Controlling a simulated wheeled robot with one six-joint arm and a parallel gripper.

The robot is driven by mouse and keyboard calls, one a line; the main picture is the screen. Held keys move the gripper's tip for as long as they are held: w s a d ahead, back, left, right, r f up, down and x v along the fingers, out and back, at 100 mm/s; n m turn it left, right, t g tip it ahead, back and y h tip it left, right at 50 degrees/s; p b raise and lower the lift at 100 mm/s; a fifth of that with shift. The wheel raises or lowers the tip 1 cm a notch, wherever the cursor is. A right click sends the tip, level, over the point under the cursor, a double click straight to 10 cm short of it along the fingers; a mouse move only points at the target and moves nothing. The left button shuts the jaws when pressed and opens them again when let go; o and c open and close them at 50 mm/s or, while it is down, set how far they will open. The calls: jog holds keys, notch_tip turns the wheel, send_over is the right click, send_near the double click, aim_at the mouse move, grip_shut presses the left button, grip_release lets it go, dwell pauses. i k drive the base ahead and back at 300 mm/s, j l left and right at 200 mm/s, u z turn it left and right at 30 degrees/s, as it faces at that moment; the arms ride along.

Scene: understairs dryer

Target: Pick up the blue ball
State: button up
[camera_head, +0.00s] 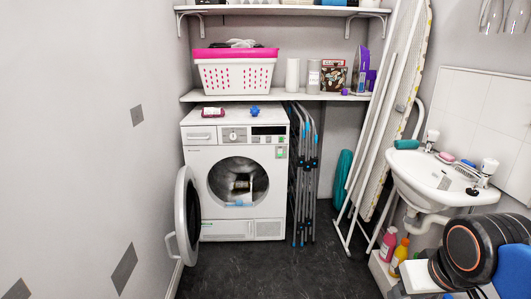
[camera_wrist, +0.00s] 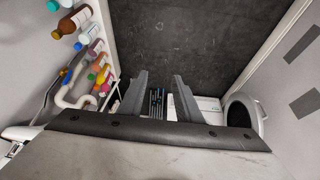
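A small knobbly blue ball (camera_head: 255,110) rests on top of the white dryer (camera_head: 221,143), right of a pink-and-white item. My gripper (camera_wrist: 160,82) shows in the wrist view with its two grey fingers apart and nothing visible between them. It points down toward the dark floor, well away from the ball. The ball cannot be made out in the wrist view. In the head view my arm is folded at the lower right, and my gripper is not clearly visible.
The dryer's round door (camera_head: 187,216) stands open at the left. A shelf (camera_head: 275,97) with a white-and-pink basket (camera_head: 235,74) hangs above the dryer. A folded drying rack (camera_head: 304,175), ironing board (camera_head: 400,100) and sink (camera_head: 437,177) stand to the right. Dark floor (camera_head: 285,270) is clear in front.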

aim_at(254, 111)
jog(key=i+u, duration=0.1)
jog(key=i, duration=0.75)
jog(key=i+l+u, duration=0.15)
jog(key=i, duration=0.65)
